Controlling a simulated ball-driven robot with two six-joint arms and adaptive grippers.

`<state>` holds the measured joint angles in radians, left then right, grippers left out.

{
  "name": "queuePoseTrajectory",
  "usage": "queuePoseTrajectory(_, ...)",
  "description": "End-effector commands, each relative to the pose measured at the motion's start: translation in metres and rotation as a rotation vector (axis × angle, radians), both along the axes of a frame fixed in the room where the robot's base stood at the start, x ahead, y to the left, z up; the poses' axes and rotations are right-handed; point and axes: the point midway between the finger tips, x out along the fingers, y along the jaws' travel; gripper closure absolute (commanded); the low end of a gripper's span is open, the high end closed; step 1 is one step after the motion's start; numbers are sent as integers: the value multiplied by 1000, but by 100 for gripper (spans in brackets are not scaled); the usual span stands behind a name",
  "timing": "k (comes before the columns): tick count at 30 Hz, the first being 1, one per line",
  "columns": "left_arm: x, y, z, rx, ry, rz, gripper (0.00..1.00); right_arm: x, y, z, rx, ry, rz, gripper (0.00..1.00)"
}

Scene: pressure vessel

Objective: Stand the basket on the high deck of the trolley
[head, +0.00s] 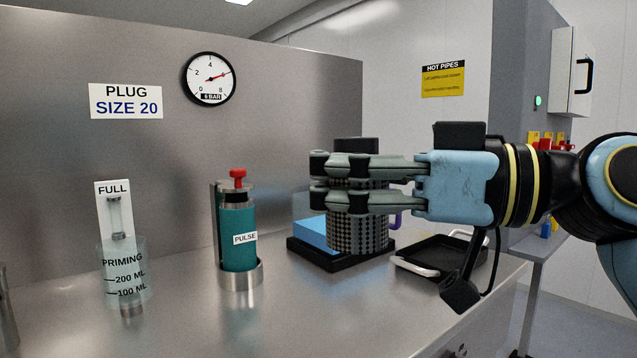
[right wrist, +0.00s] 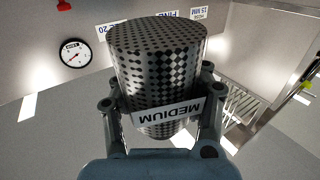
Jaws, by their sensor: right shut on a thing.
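The basket (head: 357,232) is a dark metal cylinder with a perforated wall, upright in the head view. My right gripper (head: 325,182) comes in from the right and is shut on its upper part. In the right wrist view the basket (right wrist: 158,60) sits between the fingers and carries a white MEDIUM label (right wrist: 165,112). The basket's bottom is at a black tray with a blue pad (head: 312,232); I cannot tell whether it touches. My left gripper is not in view. I cannot make out a trolley for certain.
A teal PULSE bottle (head: 238,222) with a red top stands in a metal cup left of the basket. A clear PRIMING beaker (head: 124,265) is farther left. A black tray with white handles (head: 440,252) lies right of the basket. A grey ledge (head: 540,243) is beyond the bench.

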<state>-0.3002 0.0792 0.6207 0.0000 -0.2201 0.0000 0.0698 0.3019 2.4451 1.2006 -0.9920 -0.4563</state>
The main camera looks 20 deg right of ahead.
Motion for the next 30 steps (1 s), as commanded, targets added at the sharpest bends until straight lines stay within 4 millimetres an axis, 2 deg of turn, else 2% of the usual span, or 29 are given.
queuePoseTrajectory(21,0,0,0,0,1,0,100,42,42,-77,7,-5,856,100)
queuePoseTrajectory(30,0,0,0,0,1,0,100,49,50,-96,1,-2,1031,100)
